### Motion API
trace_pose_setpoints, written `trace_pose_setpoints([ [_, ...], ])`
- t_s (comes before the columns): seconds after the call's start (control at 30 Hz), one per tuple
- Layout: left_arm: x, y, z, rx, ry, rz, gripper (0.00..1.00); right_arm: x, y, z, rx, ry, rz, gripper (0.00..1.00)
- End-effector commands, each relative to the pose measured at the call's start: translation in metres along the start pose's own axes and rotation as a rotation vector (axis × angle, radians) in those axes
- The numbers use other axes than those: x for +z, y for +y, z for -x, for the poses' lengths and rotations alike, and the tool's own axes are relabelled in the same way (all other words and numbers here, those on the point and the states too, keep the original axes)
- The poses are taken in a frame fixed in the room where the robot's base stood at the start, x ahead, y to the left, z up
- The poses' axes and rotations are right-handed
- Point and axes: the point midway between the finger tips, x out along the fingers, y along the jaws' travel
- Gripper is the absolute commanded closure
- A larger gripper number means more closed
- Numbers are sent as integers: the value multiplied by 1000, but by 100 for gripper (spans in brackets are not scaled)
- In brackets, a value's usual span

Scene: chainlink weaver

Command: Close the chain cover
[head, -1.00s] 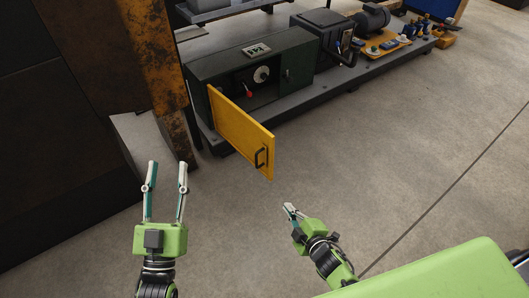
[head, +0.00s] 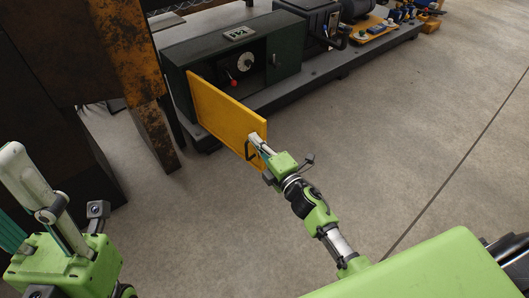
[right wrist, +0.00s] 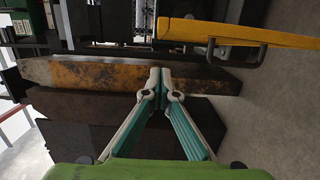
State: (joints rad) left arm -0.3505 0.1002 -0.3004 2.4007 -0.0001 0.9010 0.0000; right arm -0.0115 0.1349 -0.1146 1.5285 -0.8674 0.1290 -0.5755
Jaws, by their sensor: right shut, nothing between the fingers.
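The yellow chain cover (head: 222,112) is a flat hinged door standing swung open from the dark green cabinet (head: 178,72). A black handle (head: 250,151) sits near its free end. My right gripper (head: 253,138) is shut and empty, its tips at the cover's free end by the handle. In the right wrist view its fingers (right wrist: 161,72) meet, with the cover (right wrist: 240,34) and handle (right wrist: 208,48) above and to the right. I cannot tell whether the tips touch the cover. My left gripper (head: 35,190) is at the lower left, cut off by the picture edge.
The cabinet's opening shows a red knob (head: 233,83) and a pale round dial (head: 246,64). A rusty post (head: 135,70) stands left of the cabinet. The grey platform (head: 285,88) carries more machinery to the right. The concrete floor right of the cover is clear.

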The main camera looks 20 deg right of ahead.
Motion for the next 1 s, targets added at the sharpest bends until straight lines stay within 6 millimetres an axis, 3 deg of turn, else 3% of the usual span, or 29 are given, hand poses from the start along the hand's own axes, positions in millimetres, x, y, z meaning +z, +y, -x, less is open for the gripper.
trace_pose_setpoints([
  [0.13, 2, 0, 5, 6, 13, -2, 61, 3, -2, -30, 1, 0, 3, 100],
  [0.4, 3, 1, 0, 17, 33, -4, 61, 35, -2, -34, -1, 0, 2, 100],
  [1.0, 3, 0, -2, 16, 41, -5, 61, 46, -1, -34, -2, 9, 1, 100],
])
